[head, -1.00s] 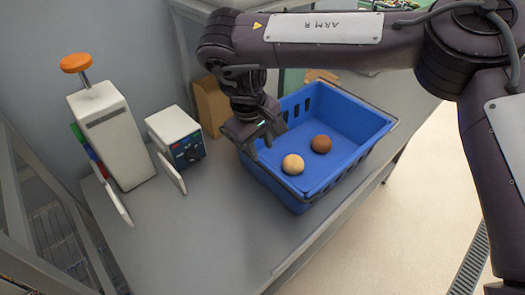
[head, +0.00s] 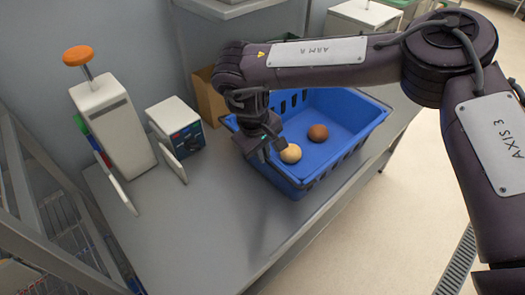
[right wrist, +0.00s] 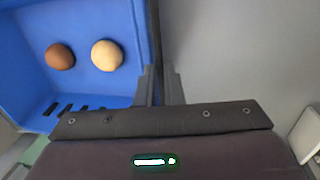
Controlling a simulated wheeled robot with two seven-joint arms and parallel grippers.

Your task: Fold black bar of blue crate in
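The blue crate (head: 335,112) stands on the grey table, with a pale ball (head: 290,153) and a brown ball (head: 318,132) inside. In the right wrist view the crate (right wrist: 112,25) fills the upper left. Its black bar (right wrist: 154,35) runs along the crate's side there and down to my right gripper (right wrist: 160,88). In the head view my right gripper (head: 266,152) is low at the crate's left side and hides part of the rim. My left gripper is not in view.
A white device with an orange knob (head: 78,55) and a smaller white box (head: 175,125) with a panel stand left of the crate. A brown board (head: 208,95) is behind my right gripper. The tabletop (head: 215,205) in front is clear.

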